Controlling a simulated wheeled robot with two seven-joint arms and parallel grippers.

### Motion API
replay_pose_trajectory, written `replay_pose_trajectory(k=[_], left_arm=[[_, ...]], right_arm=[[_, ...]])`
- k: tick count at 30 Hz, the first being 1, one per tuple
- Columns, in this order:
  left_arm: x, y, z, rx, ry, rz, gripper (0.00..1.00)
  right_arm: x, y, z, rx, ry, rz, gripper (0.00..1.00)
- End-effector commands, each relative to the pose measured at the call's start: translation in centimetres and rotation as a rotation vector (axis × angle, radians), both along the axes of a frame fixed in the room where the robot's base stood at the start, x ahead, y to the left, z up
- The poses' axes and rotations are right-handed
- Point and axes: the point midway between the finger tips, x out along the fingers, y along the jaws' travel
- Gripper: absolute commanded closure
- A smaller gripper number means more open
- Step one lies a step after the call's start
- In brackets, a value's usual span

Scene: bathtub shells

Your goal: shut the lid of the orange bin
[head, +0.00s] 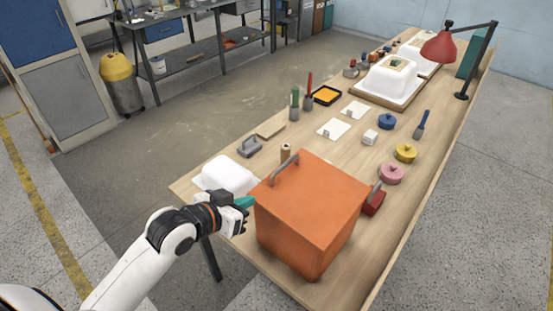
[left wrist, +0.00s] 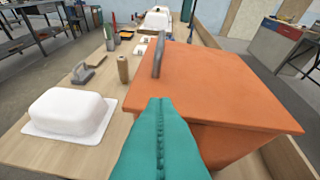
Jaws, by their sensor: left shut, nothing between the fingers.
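The orange bin (head: 300,235) stands at the near end of the workbench. Its flat orange lid (head: 318,190) lies over the top, with a grey handle (head: 284,168) near the left far edge. In the left wrist view the lid (left wrist: 230,95) looks down on the body; whether a small gap remains under its edge I cannot tell. My left gripper (head: 247,201), with teal fingers, is shut and empty at the bin's left side, close to the lid's edge. Its fingertips (left wrist: 160,101) overlap the lid in the wrist view; contact is unclear. My right gripper is out of view.
A white tub shell (head: 228,174) sits left of the bin, near my left gripper. A brown spool (head: 286,152) and a grey tool (head: 249,147) stand behind. A red item (head: 374,204) is close on the bin's right. Floor left of the bench is open.

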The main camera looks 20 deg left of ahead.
Motion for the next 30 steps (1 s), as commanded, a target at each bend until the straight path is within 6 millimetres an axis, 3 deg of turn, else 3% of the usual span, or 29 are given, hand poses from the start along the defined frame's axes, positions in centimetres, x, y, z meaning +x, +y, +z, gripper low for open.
replay_pose_trajectory(k=[1,3,6,9,14,25,30], left_arm=[[1.4,0.3,2.5,-0.024,-0.074,-0.015,1.00],[2.5,0.5,4.9,-0.070,-0.145,-0.031,1.00],[3.6,0.7,7.4,-0.112,-0.213,-0.046,1.00],[4.2,0.6,8.3,-0.133,-0.240,-0.051,1.00],[6.0,-0.1,8.2,-0.139,-0.241,-0.050,1.00],[13.0,-2.9,6.4,-0.135,-0.239,-0.050,1.00],[12.9,-3.3,3.6,-0.134,-0.235,-0.051,1.00]], right_arm=[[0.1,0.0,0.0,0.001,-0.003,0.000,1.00],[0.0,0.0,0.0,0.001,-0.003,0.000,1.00],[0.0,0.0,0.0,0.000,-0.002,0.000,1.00],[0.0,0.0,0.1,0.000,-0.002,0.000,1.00],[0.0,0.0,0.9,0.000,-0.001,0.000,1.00],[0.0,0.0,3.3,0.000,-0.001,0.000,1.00],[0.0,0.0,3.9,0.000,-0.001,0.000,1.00]])
